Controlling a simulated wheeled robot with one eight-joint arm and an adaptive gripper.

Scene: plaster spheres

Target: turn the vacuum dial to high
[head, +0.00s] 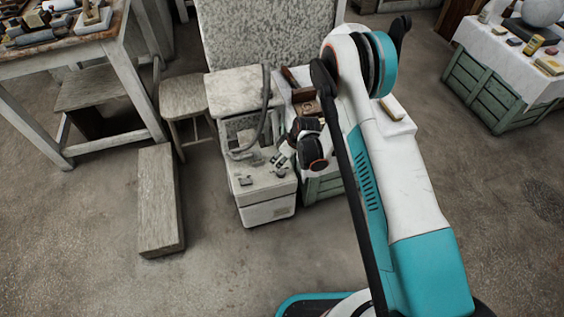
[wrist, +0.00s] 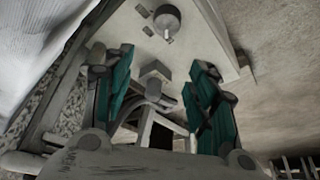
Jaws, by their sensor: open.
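The vacuum machine (head: 268,211) is a dusty white cabinet with a raised back part and a dark hose, left of my arm. In the wrist view, a round grey dial (wrist: 167,20) with a small pointer stands on its pale panel (wrist: 215,30), near the top. Any setting marks are too small to read. My gripper (wrist: 160,60) has two teal-padded fingers, spread apart and empty. The dial lies beyond the fingertips, with a gap. In the head view, my gripper (head: 278,161) hangs low over the machine's front ledge, where a small dark knob-like thing (head: 245,181) shows.
A wooden stool (head: 185,97) and a long wooden block (head: 160,200) stand left of the machine. A green crate with a white cloth (head: 322,187) is close on its right, partly behind my arm. Another clothed green crate (head: 500,88) stands far right. The front floor is clear.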

